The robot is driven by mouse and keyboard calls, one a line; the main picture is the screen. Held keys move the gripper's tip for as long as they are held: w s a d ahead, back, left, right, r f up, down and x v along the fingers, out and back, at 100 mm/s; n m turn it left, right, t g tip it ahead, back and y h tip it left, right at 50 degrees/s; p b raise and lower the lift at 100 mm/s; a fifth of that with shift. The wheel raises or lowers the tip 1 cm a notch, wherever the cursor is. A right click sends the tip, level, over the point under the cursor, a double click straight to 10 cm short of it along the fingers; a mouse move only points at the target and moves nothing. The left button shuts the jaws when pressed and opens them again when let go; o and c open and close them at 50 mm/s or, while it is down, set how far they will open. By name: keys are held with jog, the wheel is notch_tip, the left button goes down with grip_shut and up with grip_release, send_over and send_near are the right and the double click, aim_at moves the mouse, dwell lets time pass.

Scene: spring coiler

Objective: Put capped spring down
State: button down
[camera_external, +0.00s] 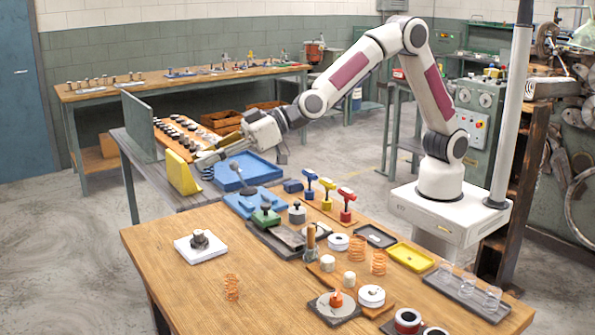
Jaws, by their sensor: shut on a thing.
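My gripper (205,157) is at the end of my arm, low over the grey side bench, between the yellow angled block and the blue tray. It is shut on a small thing. A small dark blue coil, apparently the capped spring (207,173), shows just below the fingertips, close to the bench top. The view is too small to tell its cap, or whether it touches the bench.
The yellow angled block (181,173) stands close on the left. A grey upright panel (138,125) and a board with rows of dark parts (185,134) are behind. The wooden table (180,290) in front holds copper springs (232,287), fixtures and a white plate (201,253).

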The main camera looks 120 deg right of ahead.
jog(key=s+a+f+n+y, duration=0.1)
jog(key=s+a+n+y, duration=0.25)
jog(key=a, duration=0.55)
jog(key=s+a+f+n+y, duration=0.1)
jog(key=s+a+n+y, duration=0.2)
jog(key=a+y, duration=0.35)
jog(key=s+a+f+n+g+y, duration=0.3)
jog(key=s+a+f+n+g, duration=0.1)
jog(key=s+a, duration=0.5)
jog(key=s+a+f+n+g+y, duration=0.3)
jog(key=s+a, duration=0.6)
jog(key=s, duration=0.5)
notch_tip(320, 180, down, 3)
jog(key=n+g, duration=0.1)
jog(key=n, duration=0.1)
jog(key=shift+s+a+n, duration=0.15)
jog(key=shift+a+n, duration=0.1)
jog(key=shift+n, duration=0.1)
jog(key=shift+f, duration=0.1)
jog(key=shift+f, duration=2.8)
jog(key=shift+f, duration=0.1)
jog(key=shift+f, duration=2)
